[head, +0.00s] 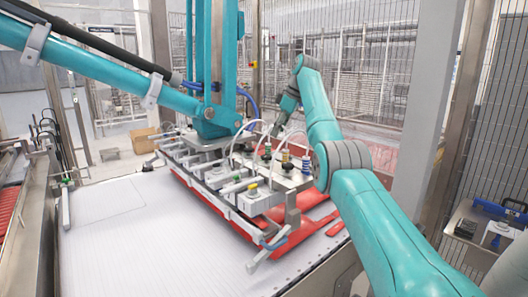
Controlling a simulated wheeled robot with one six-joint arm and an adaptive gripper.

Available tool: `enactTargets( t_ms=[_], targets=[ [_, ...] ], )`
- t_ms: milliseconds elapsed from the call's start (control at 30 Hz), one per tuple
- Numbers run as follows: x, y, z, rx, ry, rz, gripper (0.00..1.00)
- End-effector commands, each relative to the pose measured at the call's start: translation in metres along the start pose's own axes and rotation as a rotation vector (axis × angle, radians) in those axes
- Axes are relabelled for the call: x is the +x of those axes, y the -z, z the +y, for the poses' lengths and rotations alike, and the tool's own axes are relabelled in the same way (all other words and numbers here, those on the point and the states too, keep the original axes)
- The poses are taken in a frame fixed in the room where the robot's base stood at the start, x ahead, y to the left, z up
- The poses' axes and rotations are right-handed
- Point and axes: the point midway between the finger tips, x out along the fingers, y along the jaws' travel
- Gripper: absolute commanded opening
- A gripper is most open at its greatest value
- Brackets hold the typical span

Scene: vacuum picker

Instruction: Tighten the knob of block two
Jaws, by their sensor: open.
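The vacuum picker (230,190) hangs over the white work surface, with a row of grey blocks along its side. A near block (262,202) has a small yellow knob (252,187) on top. Small upright fittings, one with a yellow band (286,156), stand on the picker's right part with clear hoses. Which block is block two, I cannot tell. My arm reaches in from the lower right and bends down behind the picker. My gripper (276,128) is open, small and dark, above the back of the fittings. Its fingertips are hard to make out, and no contact shows.
Teal beams of the picker's machine cross the upper left. Red panels (318,228) lie under the picker. The white surface (140,240) is clear at the left front. A metal post (450,120) and mesh fencing stand at the right. A cardboard box (143,139) sits behind.

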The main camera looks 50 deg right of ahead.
Motion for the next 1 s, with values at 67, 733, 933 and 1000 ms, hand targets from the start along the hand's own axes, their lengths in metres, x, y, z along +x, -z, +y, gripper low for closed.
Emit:
enactTargets(
  t_ms=[67,733,933,1000],
  targets=[
    [0.014,0.000,-0.001,-0.001,0.002,-0.001,0.68],
    [0.096,0.000,-0.001,-0.001,0.000,0.000,0.68],
    [0.097,0.000,0.000,0.000,0.000,0.000,0.68],
    [0.097,0.000,0.000,0.000,0.000,0.000,0.65]
  ],
)
